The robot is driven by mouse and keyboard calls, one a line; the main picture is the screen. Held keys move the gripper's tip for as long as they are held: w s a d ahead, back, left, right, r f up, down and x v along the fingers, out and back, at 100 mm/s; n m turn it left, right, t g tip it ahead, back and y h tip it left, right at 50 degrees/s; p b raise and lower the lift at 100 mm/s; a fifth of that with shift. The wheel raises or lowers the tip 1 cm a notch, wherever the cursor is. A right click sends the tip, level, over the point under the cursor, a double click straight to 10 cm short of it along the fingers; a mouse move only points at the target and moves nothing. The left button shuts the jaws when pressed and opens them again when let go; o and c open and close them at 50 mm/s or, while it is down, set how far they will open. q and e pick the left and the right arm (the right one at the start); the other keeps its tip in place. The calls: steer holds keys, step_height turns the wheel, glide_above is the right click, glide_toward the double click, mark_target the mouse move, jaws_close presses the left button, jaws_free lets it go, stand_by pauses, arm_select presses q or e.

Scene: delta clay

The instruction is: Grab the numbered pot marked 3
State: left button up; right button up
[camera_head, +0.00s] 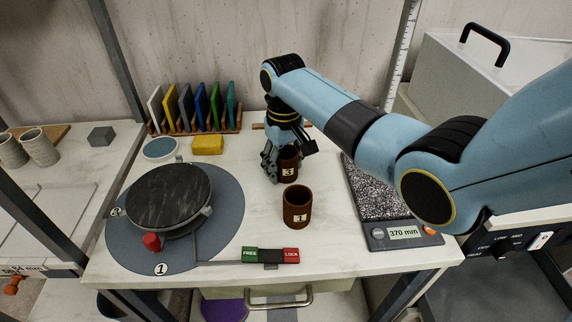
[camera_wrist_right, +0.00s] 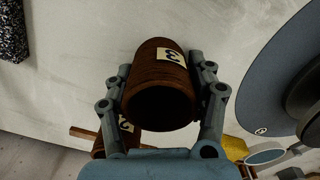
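The pot marked 3 (camera_head: 289,171) is a small dark brown ribbed pot with a pale label, on the white table. My right gripper (camera_head: 284,163) comes down over it from above and partly hides it. In the right wrist view, the pot marked 3 (camera_wrist_right: 165,85) lies between the two fingers of the right gripper (camera_wrist_right: 160,65). One finger is close along each side; I cannot tell whether both press on it. My left gripper is not in view.
A similar pot marked 1 (camera_head: 297,207) stands just in front. Another pot marked 2 (camera_wrist_right: 103,148) shows partly behind the fingers. A dark turntable (camera_head: 168,197) lies left, a speckled slab (camera_head: 371,188) right. A yellow block (camera_head: 208,145) and coloured tile rack (camera_head: 195,130) are behind.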

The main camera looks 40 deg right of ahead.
steer(key=c, duration=0.8)
steer(key=shift+o, duration=0.2)
steer(key=shift+r, duration=0.15)
